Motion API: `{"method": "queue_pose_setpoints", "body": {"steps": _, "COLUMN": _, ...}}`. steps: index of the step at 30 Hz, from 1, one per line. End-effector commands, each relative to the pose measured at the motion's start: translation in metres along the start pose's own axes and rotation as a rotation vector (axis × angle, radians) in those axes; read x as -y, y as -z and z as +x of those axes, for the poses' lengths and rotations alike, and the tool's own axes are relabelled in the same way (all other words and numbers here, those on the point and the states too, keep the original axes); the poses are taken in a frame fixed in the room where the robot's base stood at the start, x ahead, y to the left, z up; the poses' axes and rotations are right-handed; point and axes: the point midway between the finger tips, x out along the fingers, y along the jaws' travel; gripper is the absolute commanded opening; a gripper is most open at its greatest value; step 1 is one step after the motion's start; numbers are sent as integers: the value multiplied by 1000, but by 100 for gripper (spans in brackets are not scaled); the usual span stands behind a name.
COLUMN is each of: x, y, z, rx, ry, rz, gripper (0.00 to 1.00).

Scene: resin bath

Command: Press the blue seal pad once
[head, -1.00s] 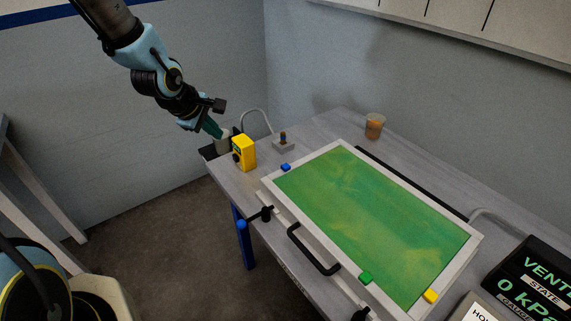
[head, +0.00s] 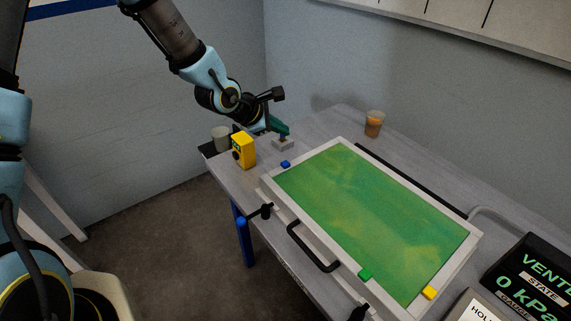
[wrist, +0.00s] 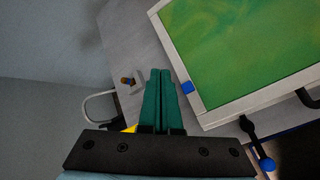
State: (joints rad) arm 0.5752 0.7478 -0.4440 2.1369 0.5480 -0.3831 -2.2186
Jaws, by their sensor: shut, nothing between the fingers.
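The blue seal pad (head: 285,164) is a small blue block at the far-left corner of the white frame (head: 268,187) around the green bath (head: 375,220). In the wrist view the blue pad (wrist: 187,87) lies just right of my fingertips. My gripper (head: 284,130), with green fingers, is shut and empty. My gripper also shows in the wrist view (wrist: 160,74), apart from the pad.
A yellow box (head: 243,151) and a grey cup (head: 221,138) stand left. A cup of orange liquid (head: 374,124) stands behind. Green (head: 365,274) and yellow (head: 430,292) pads sit on the frame's near side. A dark display (head: 530,278) reads "0 kPa".

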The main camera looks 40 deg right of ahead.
Motion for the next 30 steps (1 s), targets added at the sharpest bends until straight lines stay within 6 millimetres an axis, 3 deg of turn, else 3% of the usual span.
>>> {"method": "queue_pose_setpoints", "body": {"steps": 19, "x": 38, "y": 38, "z": 51, "rx": -1, "ry": 2, "rz": -2, "gripper": 0}}
{"method": "queue_pose_setpoints", "body": {"steps": 30, "x": 43, "y": 43, "z": 58, "rx": -1, "ry": 0, "rz": 0, "gripper": 0}}
